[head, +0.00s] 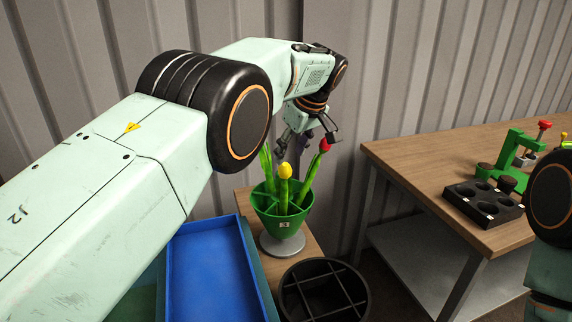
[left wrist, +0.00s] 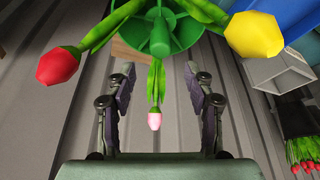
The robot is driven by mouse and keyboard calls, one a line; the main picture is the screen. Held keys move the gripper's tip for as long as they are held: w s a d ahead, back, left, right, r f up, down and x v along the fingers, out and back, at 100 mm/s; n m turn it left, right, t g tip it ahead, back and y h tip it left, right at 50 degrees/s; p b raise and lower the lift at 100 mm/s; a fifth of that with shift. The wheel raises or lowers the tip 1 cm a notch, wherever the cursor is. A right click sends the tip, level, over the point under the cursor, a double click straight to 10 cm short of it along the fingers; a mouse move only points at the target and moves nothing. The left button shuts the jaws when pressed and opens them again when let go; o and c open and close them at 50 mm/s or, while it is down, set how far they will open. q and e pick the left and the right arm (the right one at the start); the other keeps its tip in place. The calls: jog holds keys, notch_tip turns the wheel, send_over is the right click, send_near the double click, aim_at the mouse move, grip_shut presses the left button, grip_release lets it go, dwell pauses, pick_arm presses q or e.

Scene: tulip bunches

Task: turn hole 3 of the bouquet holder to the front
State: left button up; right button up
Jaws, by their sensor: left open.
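The green bouquet holder (head: 268,204) stands upright on a grey foot (head: 283,243) on a small wooden stand. A small white label (head: 284,225) faces the head camera; its number is too small to read surely. A yellow tulip (head: 285,171) and a red tulip (head: 325,145) lean out of it. A pink tulip (left wrist: 154,120) shows in the left wrist view, its bloom hidden in the head view. My left gripper (head: 308,138) is open above and behind the holder. In the left wrist view its fingers (left wrist: 160,88) stand apart, either side of the pink tulip's stem.
A blue tray (head: 210,275) lies left of the stand, and a round black divided bin (head: 345,279) is in front. At right, a wooden table (head: 410,165) carries a black tray with round holes (head: 462,203) and a green press (head: 513,150). A corrugated wall is behind.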

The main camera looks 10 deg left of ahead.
pick_arm(q)
jog(key=shift+v, duration=1.45)
